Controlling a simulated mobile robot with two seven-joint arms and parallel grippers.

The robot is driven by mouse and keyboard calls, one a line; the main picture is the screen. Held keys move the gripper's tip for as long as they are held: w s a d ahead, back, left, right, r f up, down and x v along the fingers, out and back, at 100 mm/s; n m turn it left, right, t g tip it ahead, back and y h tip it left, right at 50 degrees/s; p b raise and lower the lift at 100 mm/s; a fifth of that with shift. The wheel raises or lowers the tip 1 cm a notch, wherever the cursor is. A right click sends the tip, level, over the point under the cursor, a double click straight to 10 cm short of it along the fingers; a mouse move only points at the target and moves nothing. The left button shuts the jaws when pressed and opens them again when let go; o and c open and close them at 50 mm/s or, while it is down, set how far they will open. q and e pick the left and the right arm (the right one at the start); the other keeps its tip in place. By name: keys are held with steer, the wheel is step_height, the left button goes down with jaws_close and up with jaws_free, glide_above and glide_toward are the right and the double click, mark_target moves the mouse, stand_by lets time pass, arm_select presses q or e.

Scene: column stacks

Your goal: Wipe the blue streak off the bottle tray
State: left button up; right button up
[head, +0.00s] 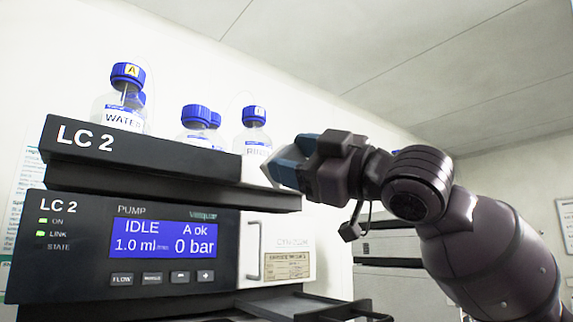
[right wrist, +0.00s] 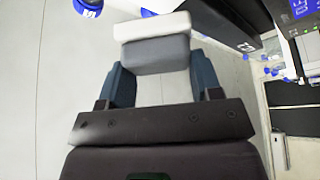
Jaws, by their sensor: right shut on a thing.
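The bottle tray (head: 180,158) is the dark top of the LC 2 stack, with blue-capped bottles standing in it. No blue streak shows on its visible front; its inner floor is hidden from this low angle. My right gripper (head: 283,165) is at the tray's right end, beside the rightmost bottle (head: 256,140). In the right wrist view its blue fingers are shut on a grey block with a white face (right wrist: 157,52), probably a wiping sponge. In the head view the block is mostly hidden by the fingers. I cannot tell whether it touches the tray. My left gripper is not in view.
The pump unit (head: 150,245) with a lit blue display sits under the tray. A pale door with a handle (head: 262,250) is beside it. A dark open shelf (head: 300,305) juts out below. More bottles (head: 124,105) stand at the tray's left.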

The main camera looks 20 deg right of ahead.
steer(key=shift+s+d, duration=0.2)
steer(key=shift+s, duration=0.4)
steer(key=s, duration=0.1)
steer(key=s+d, duration=0.1)
steer(key=s, duration=0.1)
stand_by(0.7)
steer(key=s+d+b, duration=0.3)
steer(key=s+d, duration=0.1)
steer(key=s, duration=0.9)
steer(key=shift+d, duration=0.4)
stand_by(0.5)
